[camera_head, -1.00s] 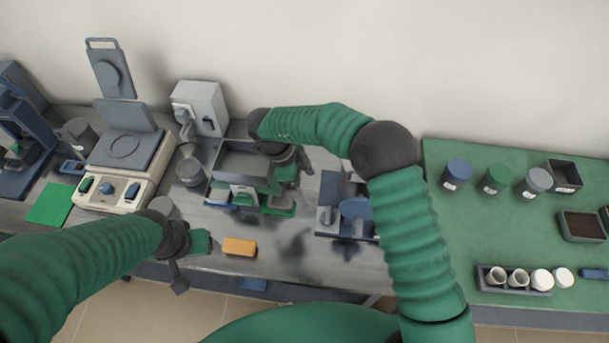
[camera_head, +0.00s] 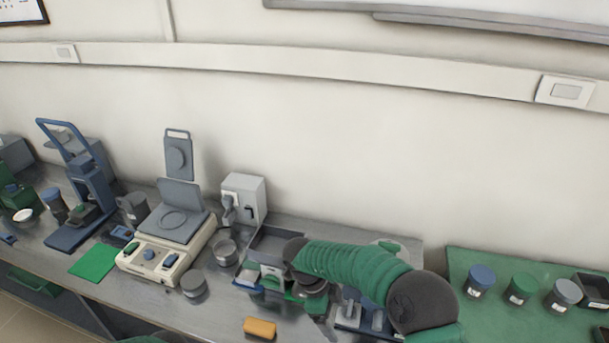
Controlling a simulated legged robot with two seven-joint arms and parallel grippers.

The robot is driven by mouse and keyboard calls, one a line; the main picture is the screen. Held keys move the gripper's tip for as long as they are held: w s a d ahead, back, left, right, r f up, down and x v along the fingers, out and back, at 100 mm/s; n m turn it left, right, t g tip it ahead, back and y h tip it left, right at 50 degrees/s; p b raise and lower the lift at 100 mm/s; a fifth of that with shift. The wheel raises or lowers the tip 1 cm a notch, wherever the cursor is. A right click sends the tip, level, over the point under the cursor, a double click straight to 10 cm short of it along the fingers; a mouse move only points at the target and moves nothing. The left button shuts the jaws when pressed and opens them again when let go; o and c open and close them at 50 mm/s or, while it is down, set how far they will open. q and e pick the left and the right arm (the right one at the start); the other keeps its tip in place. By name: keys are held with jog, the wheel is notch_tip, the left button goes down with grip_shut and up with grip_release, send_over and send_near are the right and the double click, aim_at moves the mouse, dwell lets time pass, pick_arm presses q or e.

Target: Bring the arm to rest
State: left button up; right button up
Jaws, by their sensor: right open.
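My right arm comes in from the lower right, green and ribbed, with a dark elbow. Its forearm reaches left over the grey bench. My right gripper (camera_head: 312,290) is at its end, dark and small, over the front right of a grey open tray (camera_head: 268,243). The jaws are open, and I see nothing held between them. My own wrist and forearm partly hide the fingers and the things beneath. My left gripper is out of view; only a bit of green shows at the bottom edge.
A beige device with a raised grey lid (camera_head: 180,194) stands left of the tray, with a white box (camera_head: 244,198) behind. An orange block (camera_head: 259,328) lies at the front. A green mat (camera_head: 467,267) at right bears blue (camera_head: 480,281), green (camera_head: 520,288) and grey (camera_head: 563,295) lidded jars.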

jog(key=w+d+r+n+t+b, duration=0.1)
jog(key=w+d+r+n+t, duration=0.25)
jog(key=w+r+t, duration=0.2)
jog(key=w+d+r+n+t+b, duration=0.1)
jog(key=w+d+r+n+t, duration=0.1)
jog(key=w+r+n+t, duration=0.4)
jog(key=s+d+f+n+g+y, duration=0.1)
jog(key=s+d+f+n+g, duration=0.1)
jog(key=s, duration=0.7)
jog(key=s+d+f+n+g+y+b, duration=0.1)
jog(key=s+d+f+n+g+y, duration=0.1)
jog(key=s, duration=0.8)
jog(key=s+d+f+n+g+y+b, duration=0.1)
jog(key=s+d+f+n+g, duration=0.1)
jog(key=s+f+n+g, duration=0.2)
jog(key=s+f+n, duration=0.1)
jog(key=s+n, duration=0.2)
jog(key=s, duration=0.3)
jog(key=shift+s+d+n, duration=0.2)
jog(key=shift+n, duration=0.15)
